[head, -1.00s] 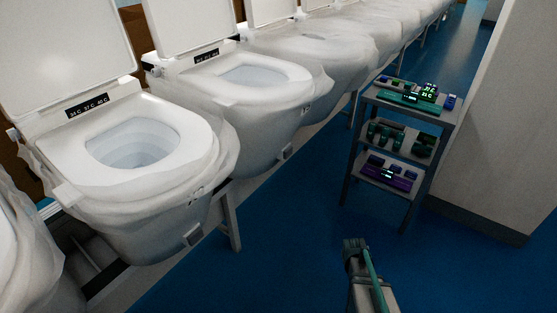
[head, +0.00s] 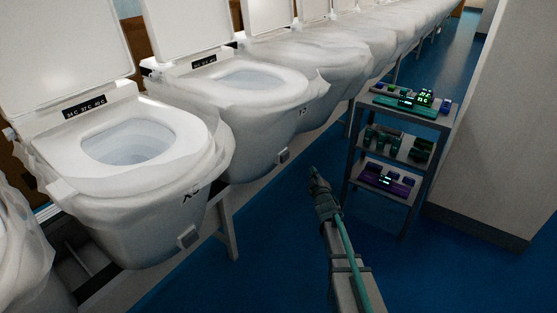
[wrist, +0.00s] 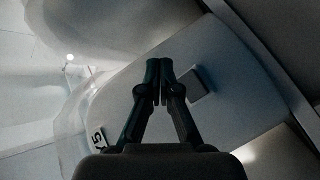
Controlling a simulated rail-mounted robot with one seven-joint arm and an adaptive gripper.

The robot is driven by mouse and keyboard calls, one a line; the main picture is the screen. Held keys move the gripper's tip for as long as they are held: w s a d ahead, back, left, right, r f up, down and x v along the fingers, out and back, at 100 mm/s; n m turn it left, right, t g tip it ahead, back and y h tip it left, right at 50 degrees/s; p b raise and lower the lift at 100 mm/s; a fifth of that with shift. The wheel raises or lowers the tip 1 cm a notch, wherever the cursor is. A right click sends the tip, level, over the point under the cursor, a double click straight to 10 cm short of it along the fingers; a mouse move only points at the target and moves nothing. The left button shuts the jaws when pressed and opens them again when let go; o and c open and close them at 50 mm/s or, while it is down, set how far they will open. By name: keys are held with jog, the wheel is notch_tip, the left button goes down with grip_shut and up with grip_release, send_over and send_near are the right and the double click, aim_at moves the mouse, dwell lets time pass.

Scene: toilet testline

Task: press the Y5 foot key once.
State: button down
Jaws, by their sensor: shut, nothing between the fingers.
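The Y5 foot key looks to be the small grey square block (head: 283,155) low on the front of the second white toilet (head: 240,115). A dark label (head: 302,112) sits above it on that bowl, too small to read surely here. In the wrist view a label (wrist: 97,140) reads like Y5, and the grey key (wrist: 195,83) lies just right of the fingertips. My gripper (head: 314,172) is shut and empty, to the right of the key in the head view and apart from it. In the wrist view my gripper (wrist: 160,70) points toward the bowl's underside.
The nearer toilet (head: 130,205) has its own label and a similar grey key (head: 187,236). A metal shelf cart (head: 400,140) with small devices stands close right of my gripper. More wrapped toilets run back. Blue floor (head: 270,260) is clear in front.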

aim_at(285, 157)
jog(key=shift+a+r+n+t+y, duration=0.2)
jog(key=shift+r+n+t+y, duration=0.1)
jog(key=shift+r, duration=0.2)
jog(key=shift+a+r+n+t+y, duration=0.2)
jog(key=shift+r+n, duration=0.1)
jog(key=shift+r, duration=0.15)
jog(key=shift+a, duration=0.1)
jog(key=w+a+b, duration=0.4)
jog(key=w+a, duration=0.1)
jog(key=a, duration=0.1)
jog(key=shift+w+a, duration=0.25)
jog(key=shift+a, duration=0.05)
jog(key=shift+w+a+f+b, duration=0.15)
jog(key=shift+w+a+b, duration=0.05)
jog(key=shift+b, duration=0.65)
dwell(0.5)
jog(key=shift+w+a, duration=0.1)
